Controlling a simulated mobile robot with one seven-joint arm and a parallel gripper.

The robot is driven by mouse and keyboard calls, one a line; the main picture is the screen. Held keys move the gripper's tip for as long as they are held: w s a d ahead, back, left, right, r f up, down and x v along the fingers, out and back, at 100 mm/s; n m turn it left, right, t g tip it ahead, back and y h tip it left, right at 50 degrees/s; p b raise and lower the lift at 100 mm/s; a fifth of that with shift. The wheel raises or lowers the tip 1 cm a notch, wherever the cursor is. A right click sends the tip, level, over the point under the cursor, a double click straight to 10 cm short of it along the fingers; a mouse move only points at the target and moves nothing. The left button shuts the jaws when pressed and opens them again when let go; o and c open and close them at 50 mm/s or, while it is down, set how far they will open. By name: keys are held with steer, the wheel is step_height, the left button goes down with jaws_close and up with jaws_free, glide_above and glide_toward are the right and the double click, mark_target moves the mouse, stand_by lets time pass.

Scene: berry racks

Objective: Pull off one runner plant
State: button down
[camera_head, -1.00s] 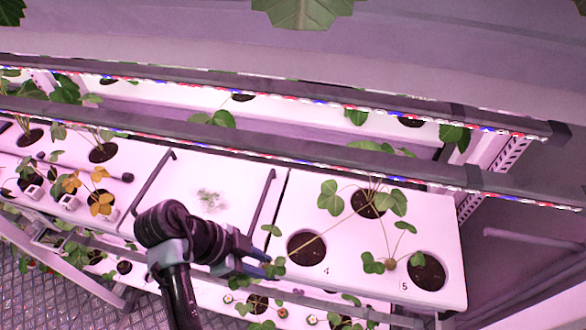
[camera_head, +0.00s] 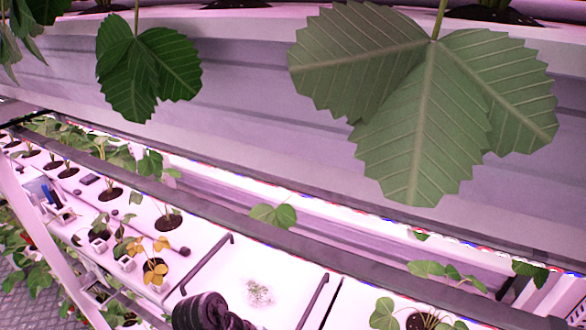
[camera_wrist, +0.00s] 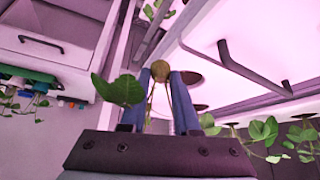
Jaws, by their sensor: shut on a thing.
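My gripper (camera_wrist: 162,78) shows in the wrist view, its two blue fingers shut on a small runner plant. The plant has a brownish rounded crown (camera_wrist: 160,72) at the fingertips, thin stems between the fingers and a green leaf (camera_wrist: 121,90) to the left. I cannot tell whether its runner is still joined to a mother plant. In the head view only a dark part of my arm shows at the bottom edge; the gripper and held plant are out of frame. A potted strawberry plant (camera_head: 385,314) is partly visible at bottom right.
A white planting bench (camera_head: 205,244) with dark handle bars (camera_head: 206,263) and a small debris patch (camera_head: 259,292) lies below. A yellow-leaved plant (camera_head: 154,262) stands left of it. Large leaves (camera_head: 425,105) hang from the upper rack. A cabinet with a handle (camera_wrist: 41,43) shows in the wrist view.

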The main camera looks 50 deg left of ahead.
steer(key=shift+s+r+p, duration=0.15)
steer(key=shift+s+p, duration=0.6)
steer(key=shift+s, duration=0.45)
steer(key=shift+d, duration=0.1)
